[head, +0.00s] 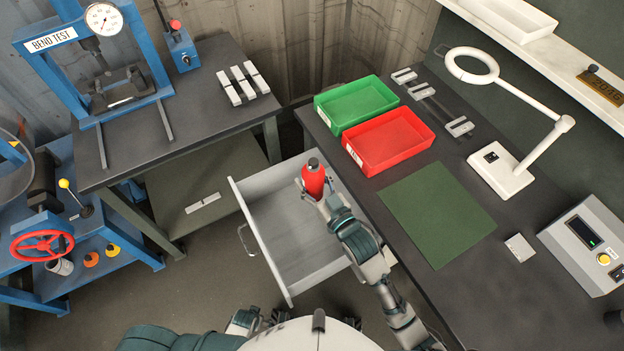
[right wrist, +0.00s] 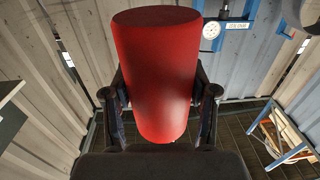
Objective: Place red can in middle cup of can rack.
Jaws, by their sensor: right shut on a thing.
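My right gripper (head: 320,198) is shut on the red can (head: 314,178), a red bottle-like cylinder with a dark top. It holds the can above the open grey drawer (head: 262,235); the exact height is hard to tell. In the right wrist view the can (right wrist: 156,75) stands nearly upright between the two dark fingers of the gripper (right wrist: 160,105), one on each side. I cannot make out a can rack with cups in either view. My left gripper does not show.
Right of the drawer, the dark bench holds a red tray (head: 388,168), a green tray (head: 325,99), a green mat (head: 437,214) and a white ring lamp (head: 473,82). A blue bend-test press (head: 61,58) stands on the left table. Open floor lies left of the drawer.

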